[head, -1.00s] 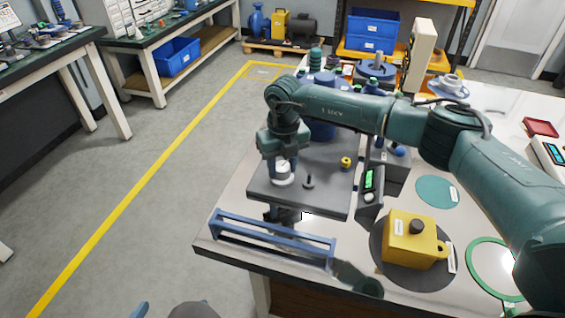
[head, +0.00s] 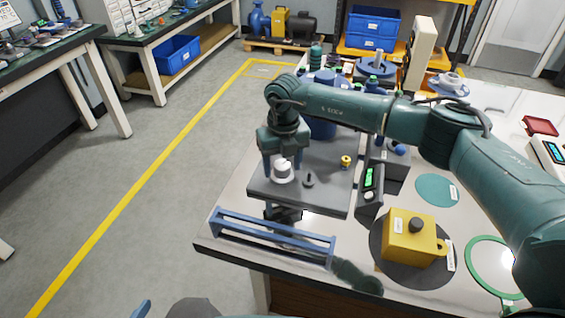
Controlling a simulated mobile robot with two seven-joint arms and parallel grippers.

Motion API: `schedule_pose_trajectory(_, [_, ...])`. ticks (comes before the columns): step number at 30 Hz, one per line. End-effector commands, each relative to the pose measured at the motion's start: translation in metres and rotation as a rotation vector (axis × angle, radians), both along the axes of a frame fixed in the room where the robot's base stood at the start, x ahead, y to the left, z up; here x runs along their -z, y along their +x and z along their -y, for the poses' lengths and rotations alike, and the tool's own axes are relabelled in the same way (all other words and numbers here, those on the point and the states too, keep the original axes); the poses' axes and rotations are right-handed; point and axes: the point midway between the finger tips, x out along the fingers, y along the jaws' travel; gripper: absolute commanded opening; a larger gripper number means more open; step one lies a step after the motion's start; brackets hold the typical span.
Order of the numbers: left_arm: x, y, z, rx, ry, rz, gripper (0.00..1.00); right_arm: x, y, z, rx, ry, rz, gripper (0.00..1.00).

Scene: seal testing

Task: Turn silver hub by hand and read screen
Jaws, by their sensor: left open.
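The silver hub (head: 282,173) stands on the dark plate of the test rig (head: 325,198). My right gripper (head: 282,164) points down over it from the right-hand arm. Its blue fingers stand apart on either side of the hub, with a narrow gap showing; the far side is hidden. The lit green screen (head: 369,177) is on a small dark box right of the plate; its text is too small to read. My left gripper (head: 142,309) barely shows at the bottom edge as a blue tip; the remainder is out of frame.
A blue rail frame (head: 272,233) lies along the bench's front left. A small dark knob (head: 308,181) and a brass fitting (head: 346,162) sit near the hub. A yellow block (head: 408,240) stands on a dark disc at right. The floor left of the bench is clear.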

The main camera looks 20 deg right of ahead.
Motion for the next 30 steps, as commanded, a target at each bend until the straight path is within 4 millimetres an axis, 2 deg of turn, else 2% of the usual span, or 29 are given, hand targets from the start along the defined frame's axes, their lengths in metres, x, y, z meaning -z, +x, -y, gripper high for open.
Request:
schedule_pose_trajectory(7, [-0.001,0.000,0.000,0.000,-0.001,0.002,1.00,0.000,0.000,0.000,0.000,0.000,0.000,0.59])
schedule_pose_trajectory(11, [-0.001,0.000,0.000,0.000,-0.001,0.002,1.00,-0.011,0.001,0.000,-0.001,0.000,0.002,0.59])
schedule_pose_trajectory(14, [-0.001,0.000,0.000,0.000,-0.001,0.002,1.00,-0.027,0.001,0.001,-0.001,0.001,0.003,0.59])
schedule_pose_trajectory(24, [0.002,0.000,0.000,-0.001,0.000,-0.003,1.00,-0.101,0.000,0.002,-0.001,0.000,0.003,0.59])
schedule_pose_trajectory(30, [0.002,0.000,0.000,0.000,0.001,-0.003,1.00,-0.126,0.000,0.002,0.000,0.001,0.001,0.59])
